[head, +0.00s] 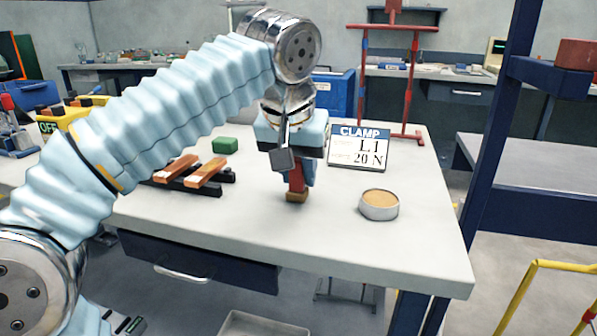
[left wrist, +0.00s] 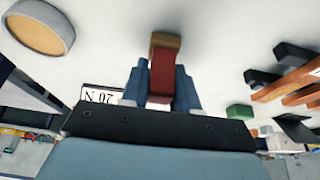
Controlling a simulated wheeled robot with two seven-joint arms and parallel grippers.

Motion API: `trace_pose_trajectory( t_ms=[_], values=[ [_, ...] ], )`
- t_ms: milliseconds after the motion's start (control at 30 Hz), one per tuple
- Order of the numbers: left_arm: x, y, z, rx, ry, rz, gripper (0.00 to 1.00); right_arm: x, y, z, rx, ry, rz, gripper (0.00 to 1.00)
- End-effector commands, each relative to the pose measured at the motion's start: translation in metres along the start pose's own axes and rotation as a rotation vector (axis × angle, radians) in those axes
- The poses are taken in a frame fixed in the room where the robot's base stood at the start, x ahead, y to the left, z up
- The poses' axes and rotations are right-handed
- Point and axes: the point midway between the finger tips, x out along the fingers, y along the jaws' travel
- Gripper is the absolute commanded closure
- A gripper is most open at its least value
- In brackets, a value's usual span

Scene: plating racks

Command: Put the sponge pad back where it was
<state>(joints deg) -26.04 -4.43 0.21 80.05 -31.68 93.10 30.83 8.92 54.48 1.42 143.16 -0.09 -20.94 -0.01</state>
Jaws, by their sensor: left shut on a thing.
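My left gripper (head: 297,172) points down over the white table and is shut on a red block with a brown, pad-like end (head: 296,185), which looks like the sponge pad. In the left wrist view the block (left wrist: 165,70) sits upright between the two blue fingers of the gripper (left wrist: 161,88), its brown end beyond the tips. I cannot tell whether that end touches the table or hangs just above it. The fingers hide part of the block. My right gripper is not in view.
A round tan-topped dish (head: 379,206) stands to the right. The CLAMP sign (head: 358,148) stands behind it. A green block (head: 225,145) and copper bars on black supports (head: 206,171) lie left. The front tabletop is clear. A dark blue rack (head: 497,130) rises at right.

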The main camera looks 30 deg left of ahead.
Motion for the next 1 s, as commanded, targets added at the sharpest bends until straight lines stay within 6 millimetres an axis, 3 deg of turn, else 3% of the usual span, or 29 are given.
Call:
trace_pose_trajectory(
  t_ms=[233, 267, 400, 633, 767, 1000],
  values=[
    [0.003, 0.0, 0.002, 0.0, 0.0, 0.0, 1.0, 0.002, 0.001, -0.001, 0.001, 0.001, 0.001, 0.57],
    [0.002, 0.0, 0.001, 0.0, 0.0, 0.0, 0.68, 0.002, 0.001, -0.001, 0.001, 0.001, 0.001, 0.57],
    [0.002, 0.0, 0.001, 0.0, -0.001, -0.001, 0.46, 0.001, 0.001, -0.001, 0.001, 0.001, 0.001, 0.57],
    [0.001, 0.0, 0.001, 0.0, -0.001, -0.001, 0.45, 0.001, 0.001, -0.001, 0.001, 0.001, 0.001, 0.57],
    [-0.009, 0.0, -0.001, 0.0, 0.001, 0.0, 0.45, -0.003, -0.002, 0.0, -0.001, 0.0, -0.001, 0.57],
    [-0.062, 0.001, -0.003, 0.001, 0.002, 0.002, 0.45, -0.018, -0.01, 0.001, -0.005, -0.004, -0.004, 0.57]
  ],
)
